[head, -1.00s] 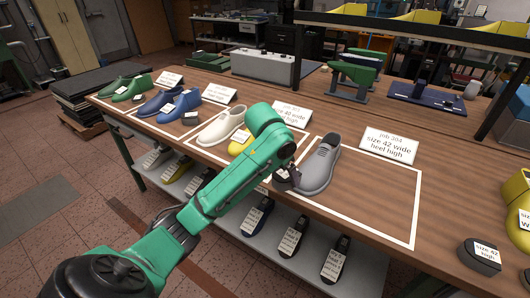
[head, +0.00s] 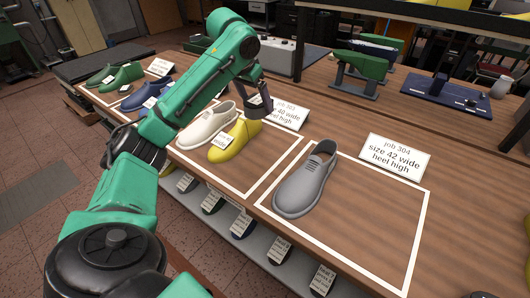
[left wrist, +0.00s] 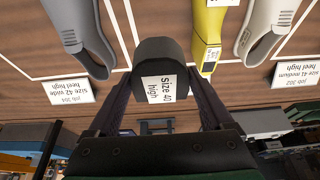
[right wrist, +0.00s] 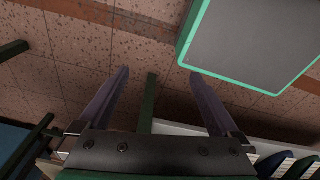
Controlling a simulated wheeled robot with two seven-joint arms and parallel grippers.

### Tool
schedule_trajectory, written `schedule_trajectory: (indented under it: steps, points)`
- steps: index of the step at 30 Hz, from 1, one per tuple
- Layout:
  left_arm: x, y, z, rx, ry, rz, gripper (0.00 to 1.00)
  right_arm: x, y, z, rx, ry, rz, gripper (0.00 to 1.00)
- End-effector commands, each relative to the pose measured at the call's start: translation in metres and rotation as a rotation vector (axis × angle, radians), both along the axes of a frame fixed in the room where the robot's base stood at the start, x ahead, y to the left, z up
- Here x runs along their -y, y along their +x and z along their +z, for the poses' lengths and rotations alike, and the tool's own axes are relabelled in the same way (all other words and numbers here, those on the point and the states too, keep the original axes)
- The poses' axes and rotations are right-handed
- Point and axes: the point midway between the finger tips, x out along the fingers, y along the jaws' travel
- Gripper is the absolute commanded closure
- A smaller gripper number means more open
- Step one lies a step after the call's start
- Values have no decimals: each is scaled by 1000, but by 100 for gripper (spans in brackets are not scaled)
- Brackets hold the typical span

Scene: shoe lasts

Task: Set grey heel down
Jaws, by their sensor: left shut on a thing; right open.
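My left gripper (left wrist: 160,82) is shut on a dark grey heel block (left wrist: 158,50) with a white label reading "size 40 high". In the head view the left gripper (head: 256,92) holds the heel (head: 261,106) behind the yellow shoe last (head: 235,142), near the job 303 card (head: 286,113); whether the heel touches the table is unclear. The yellow last also shows in the left wrist view (left wrist: 207,35). My right gripper (right wrist: 158,76) is open and empty over the floor.
A grey last (head: 306,182) lies in the white-outlined area by the job 304 card (head: 396,157), with bare wood to its right. A white last (head: 208,124) lies left of the yellow one. A green-edged grey panel (right wrist: 260,40) is near my right gripper.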

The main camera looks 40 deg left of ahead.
Motion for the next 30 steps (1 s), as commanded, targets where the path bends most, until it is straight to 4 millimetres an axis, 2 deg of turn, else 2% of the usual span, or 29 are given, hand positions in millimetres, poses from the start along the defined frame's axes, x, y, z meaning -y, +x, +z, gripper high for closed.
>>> schedule_trajectory:
  steps: [1, 7, 9, 12, 18, 21, 29, 30]
  points:
    - [-1, -2, -16, -8, 4, 1, 76, 0, -3, -4, -5, 0, 0, 2]
    - [-1, -4, -83, -10, 5, -1, 76, 0, -37, -10, -59, -2, -1, 2]
    - [-1, -4, -106, -11, 3, -1, 76, -1, -43, -10, -67, 0, -1, 2]
    - [0, -4, -131, -6, 2, -1, 76, -2, -40, -9, -64, 0, -1, 2]
    - [0, -4, -165, -6, 1, -3, 76, -4, -17, -5, -27, 4, 0, 2]
    - [0, -4, -183, -5, 2, -1, 76, -4, -16, -4, -23, 4, 0, 2]
    - [0, -3, -189, 0, 2, -2, 76, -3, -24, -4, -36, 4, 0, 2]
    - [0, -3, -190, -1, 2, -2, 4, -3, -24, -5, -37, 3, -1, 2]
